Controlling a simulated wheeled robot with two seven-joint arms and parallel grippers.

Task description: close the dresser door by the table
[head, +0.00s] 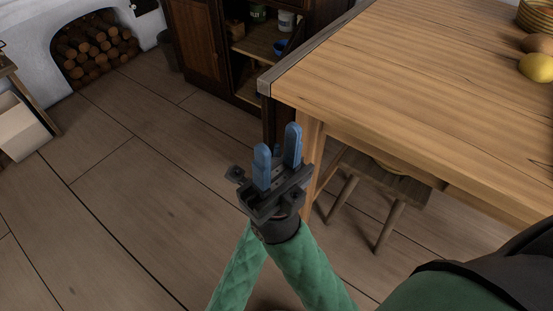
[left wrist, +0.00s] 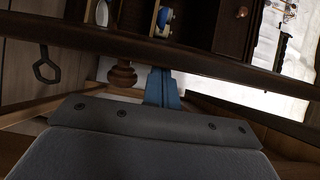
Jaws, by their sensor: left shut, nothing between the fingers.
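The dresser (head: 203,45) stands at the back with one door closed and its right compartment open, showing shelves. A dark upright panel with a greyish top edge (head: 315,44) stands along the table's left edge; it looks like the open dresser door, though its hinge is unclear. The table (head: 420,65) is light wood. My left gripper (head: 277,148) is shut and empty, in front of the table's near left corner and the panel's near end. The left wrist view shows its blue fingers (left wrist: 161,88) close to a dark bar; contact is unclear. My right gripper is out of view.
A stool (head: 375,190) stands under the table. Lemons (head: 537,67) and a basket are on the tabletop. A dark bin (head: 169,50) stands left of the dresser, and a log niche (head: 95,50) is in the stove.

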